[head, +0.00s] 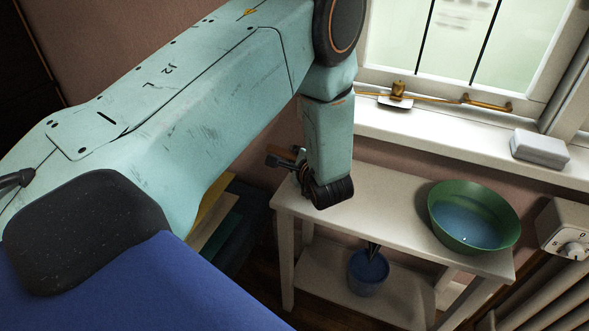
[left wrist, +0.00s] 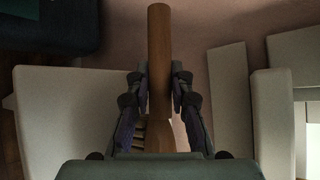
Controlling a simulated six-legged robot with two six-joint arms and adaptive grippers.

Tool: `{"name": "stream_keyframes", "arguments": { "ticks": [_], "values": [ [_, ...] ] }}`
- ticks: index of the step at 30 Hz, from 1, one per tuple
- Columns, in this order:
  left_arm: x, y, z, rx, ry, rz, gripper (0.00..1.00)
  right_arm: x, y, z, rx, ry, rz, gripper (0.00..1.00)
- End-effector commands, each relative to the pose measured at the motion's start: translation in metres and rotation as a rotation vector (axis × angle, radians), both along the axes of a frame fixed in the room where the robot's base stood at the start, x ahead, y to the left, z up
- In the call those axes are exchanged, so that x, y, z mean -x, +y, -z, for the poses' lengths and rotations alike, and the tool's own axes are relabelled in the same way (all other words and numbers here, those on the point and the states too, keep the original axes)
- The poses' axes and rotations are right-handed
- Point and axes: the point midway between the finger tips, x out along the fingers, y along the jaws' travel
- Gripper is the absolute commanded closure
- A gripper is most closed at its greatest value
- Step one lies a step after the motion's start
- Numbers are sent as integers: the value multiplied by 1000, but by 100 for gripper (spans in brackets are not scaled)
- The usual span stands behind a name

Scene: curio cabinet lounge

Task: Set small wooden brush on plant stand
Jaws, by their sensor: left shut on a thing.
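A small wooden brush (left wrist: 159,50) is held between the fingers of my left gripper (left wrist: 157,82) in the left wrist view. Its plain brown handle points up the picture, and pale bristles show partly behind the fingers. In the head view my left gripper (head: 283,161) is at the left end of the white plant stand (head: 385,202), with only a bit of brown showing there. The stand's pale top lies below the gripper in the left wrist view (left wrist: 60,105). I cannot tell whether the brush touches it. My right gripper is not in view.
A green bowl (head: 440,228), blue inside, stands on the stand's right end. A blue pot (head: 367,283) is on the lower shelf. The middle of the top is bare. A windowsill (head: 440,128) with a pale box (head: 540,148) is behind, and a radiator (head: 545,300) at right.

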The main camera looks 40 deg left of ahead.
Motion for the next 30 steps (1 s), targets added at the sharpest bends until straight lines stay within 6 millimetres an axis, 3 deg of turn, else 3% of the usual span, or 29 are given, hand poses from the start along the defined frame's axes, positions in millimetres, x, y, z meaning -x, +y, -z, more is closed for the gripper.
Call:
{"name": "stream_keyframes", "arguments": {
  "ticks": [5, 14, 15, 21, 23, 30],
  "values": [
    [0, 0, 28, -1, 1, 0, 100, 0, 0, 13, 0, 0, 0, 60],
    [0, 0, 29, 0, -1, 1, 100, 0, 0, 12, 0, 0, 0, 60],
    [0, 0, 30, 1, 1, 1, 78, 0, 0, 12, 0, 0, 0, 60],
    [0, 0, 30, 1, 1, 1, 62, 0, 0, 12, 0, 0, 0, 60],
    [0, 0, 30, 1, 1, 1, 56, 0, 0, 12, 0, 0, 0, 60],
    [0, 0, 30, 1, 1, 1, 56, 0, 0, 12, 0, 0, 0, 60]
  ]
}}
